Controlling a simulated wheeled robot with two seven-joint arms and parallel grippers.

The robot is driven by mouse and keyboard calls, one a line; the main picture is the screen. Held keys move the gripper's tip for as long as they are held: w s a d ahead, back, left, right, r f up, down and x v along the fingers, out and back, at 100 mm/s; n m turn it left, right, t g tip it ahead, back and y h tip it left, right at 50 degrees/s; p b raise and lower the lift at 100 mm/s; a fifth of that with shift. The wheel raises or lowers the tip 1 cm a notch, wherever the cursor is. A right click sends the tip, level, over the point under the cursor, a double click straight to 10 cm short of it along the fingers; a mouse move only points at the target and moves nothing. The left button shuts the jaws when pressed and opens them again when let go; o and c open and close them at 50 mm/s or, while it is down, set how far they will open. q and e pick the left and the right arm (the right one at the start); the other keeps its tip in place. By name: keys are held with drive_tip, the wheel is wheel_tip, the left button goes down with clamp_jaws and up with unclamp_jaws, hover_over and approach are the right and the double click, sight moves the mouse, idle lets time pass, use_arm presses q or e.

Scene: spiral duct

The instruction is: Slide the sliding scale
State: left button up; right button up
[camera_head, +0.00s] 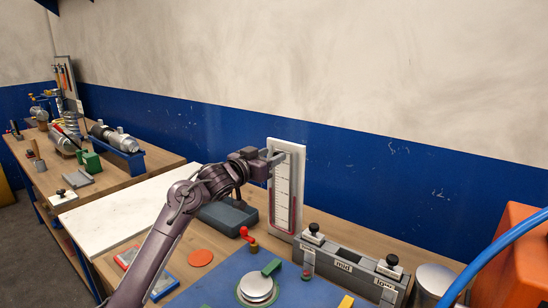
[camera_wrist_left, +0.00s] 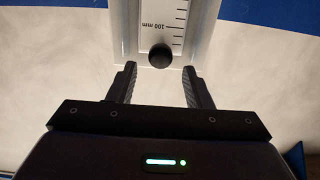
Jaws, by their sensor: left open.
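The sliding scale (camera_head: 283,190) is a white ruled strip on an upright white board with a red U-shaped tube, standing at the back of the workbench. The wrist view shows the scale (camera_wrist_left: 172,18) with a "100 mm" mark and a round black knob (camera_wrist_left: 160,56) at its end. My left gripper (camera_head: 276,157) is at the upper part of the board in the head view. In the wrist view, the left gripper (camera_wrist_left: 159,67) is open, its fingers either side of the knob and clear of it. The head view hides the knob behind the gripper. My right gripper is not in view.
A grey rack (camera_head: 345,267) with black-knobbed blocks stands right of the board. A dark grey box (camera_head: 228,215) is on its left. A blue mat (camera_head: 215,288) with a silver disc lies in front. An orange object (camera_head: 520,255) and blue hose are at far right.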

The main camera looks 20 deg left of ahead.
use_arm(q)
drive_tip(key=b+v, duration=0.1)
drive_tip(key=v, duration=0.4)
drive_tip(key=shift+s+a, duration=0.15)
drive_tip(key=shift+s, duration=0.1)
